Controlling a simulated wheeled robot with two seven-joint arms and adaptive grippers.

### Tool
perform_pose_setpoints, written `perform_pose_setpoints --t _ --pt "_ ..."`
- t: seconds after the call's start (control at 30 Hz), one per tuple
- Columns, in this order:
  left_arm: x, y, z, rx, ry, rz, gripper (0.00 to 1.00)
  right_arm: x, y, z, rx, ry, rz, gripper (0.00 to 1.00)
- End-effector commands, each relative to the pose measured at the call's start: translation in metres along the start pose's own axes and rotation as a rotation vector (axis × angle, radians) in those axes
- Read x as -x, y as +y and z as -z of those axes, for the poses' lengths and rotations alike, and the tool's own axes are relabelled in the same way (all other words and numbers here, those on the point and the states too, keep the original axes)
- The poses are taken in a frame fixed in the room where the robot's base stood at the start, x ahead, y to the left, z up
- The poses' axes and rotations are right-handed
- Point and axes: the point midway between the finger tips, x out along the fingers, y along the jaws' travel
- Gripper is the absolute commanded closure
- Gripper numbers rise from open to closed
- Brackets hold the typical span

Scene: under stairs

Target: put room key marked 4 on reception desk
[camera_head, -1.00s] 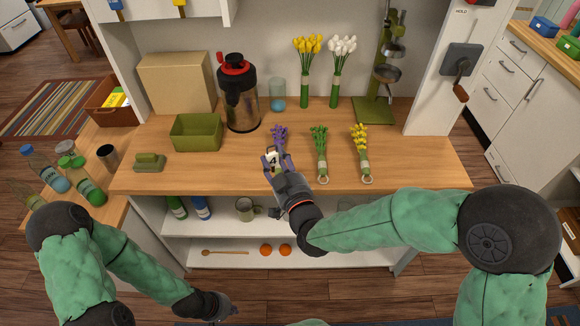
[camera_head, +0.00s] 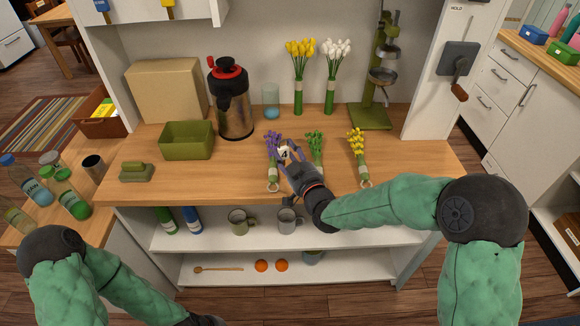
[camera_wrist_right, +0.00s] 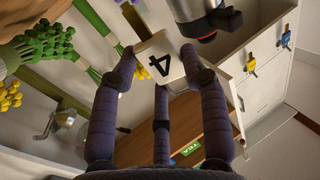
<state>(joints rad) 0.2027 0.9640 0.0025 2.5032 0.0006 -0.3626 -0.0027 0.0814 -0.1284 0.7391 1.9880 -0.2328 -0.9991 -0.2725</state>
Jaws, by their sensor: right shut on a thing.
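My right gripper (camera_head: 287,155) is shut on the room key, whose pale tag (camera_wrist_right: 159,66) shows a black 4 in the right wrist view. The tag sits between the fingertips (camera_wrist_right: 160,72). In the head view the gripper is above the wooden-topped counter (camera_head: 410,165), between the purple and green flower bunches. I cannot tell whether this counter is the reception desk. My left gripper (camera_head: 207,320) is low at the bottom edge of the head view, and its fingers are not clear.
Purple (camera_head: 272,146), green (camera_head: 315,145) and yellow (camera_head: 356,145) bunches lie near the gripper. A dark flask (camera_head: 234,105), green bin (camera_head: 187,141), cardboard box (camera_head: 165,90) and green juicer (camera_head: 370,115) stand behind. The counter's front right is clear. Blue and yellow tags hang from the cabinet.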

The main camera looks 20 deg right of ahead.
Motion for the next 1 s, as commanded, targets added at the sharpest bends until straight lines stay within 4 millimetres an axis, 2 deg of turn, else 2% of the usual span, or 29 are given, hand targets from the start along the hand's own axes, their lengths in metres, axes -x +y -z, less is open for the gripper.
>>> perform_pose_setpoints --t 0.27,0.5,0.93,0.97,1.0 --pt "-0.007 -0.002 0.000 0.000 0.000 0.000 1.00 -0.009 0.009 -0.015 0.001 0.001 -0.002 1.00" --pt "-0.018 -0.006 0.001 0.000 0.000 0.000 1.00 -0.010 0.008 -0.047 0.000 0.000 0.000 1.00" --pt "-0.021 -0.008 0.001 0.000 0.000 0.000 1.00 -0.010 0.008 -0.050 0.001 0.002 0.000 1.00" --pt "-0.021 -0.007 0.001 0.000 0.000 0.000 1.00 -0.009 0.008 -0.050 0.000 0.002 0.000 0.50" --pt "-0.020 -0.007 0.001 0.000 0.000 0.000 1.00 -0.009 0.008 -0.050 0.000 0.002 0.000 0.38"
